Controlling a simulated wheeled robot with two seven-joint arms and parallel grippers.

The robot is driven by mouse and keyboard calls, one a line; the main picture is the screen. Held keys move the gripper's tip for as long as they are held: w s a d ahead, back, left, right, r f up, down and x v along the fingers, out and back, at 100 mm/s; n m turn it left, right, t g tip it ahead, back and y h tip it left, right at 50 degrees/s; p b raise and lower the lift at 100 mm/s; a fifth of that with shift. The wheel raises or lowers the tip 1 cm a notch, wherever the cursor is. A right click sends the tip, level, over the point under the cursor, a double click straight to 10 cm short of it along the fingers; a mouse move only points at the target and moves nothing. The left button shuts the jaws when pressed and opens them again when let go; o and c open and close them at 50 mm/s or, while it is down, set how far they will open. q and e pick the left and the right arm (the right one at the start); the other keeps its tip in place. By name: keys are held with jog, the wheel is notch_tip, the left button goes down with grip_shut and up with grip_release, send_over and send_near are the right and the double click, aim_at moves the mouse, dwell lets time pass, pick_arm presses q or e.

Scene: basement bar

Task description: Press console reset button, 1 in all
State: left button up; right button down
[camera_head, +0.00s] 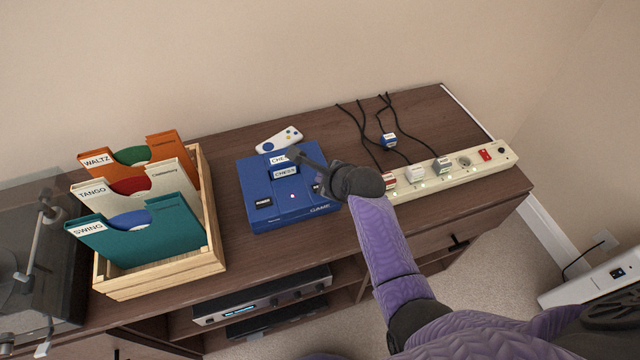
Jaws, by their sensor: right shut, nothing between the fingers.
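The blue game console (268,218) sits on the dark wooden cabinet top, with a cartridge labelled CHESS in its top and a small lit light at its middle. A black-labelled button (263,202) is on its left front; the label looks like POWER. Another small dark-labelled button (317,188) on its right front is partly visible beside my arm; its label cannot be read. My right gripper (295,154) is shut and empty, over the back right part of the console near the cartridge. Whether it touches anything cannot be told. My left gripper is out of view.
A white controller (279,139) lies behind the console. A white power strip (464,171) with plugs and a red switch is to the right, with black cables behind it. A wooden crate (160,283) of record sleeves and a turntable (40,262) are on the left.

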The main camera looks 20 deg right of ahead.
jog(key=shift+f, duration=0.15)
dwell(0.3)
jog(key=shift+f, duration=0.3)
jog(key=shift+f, duration=0.35)
dwell(0.5)
jog(key=shift+r+p, duration=0.8)
jog(key=shift+p, duration=0.05)
notch_tip(320, 180, up, 5)
jog(key=p, duration=0.5)
jog(key=shift+r+p, duration=0.15)
jog(key=shift+p, duration=0.2)
jog(key=shift+f, duration=0.2)
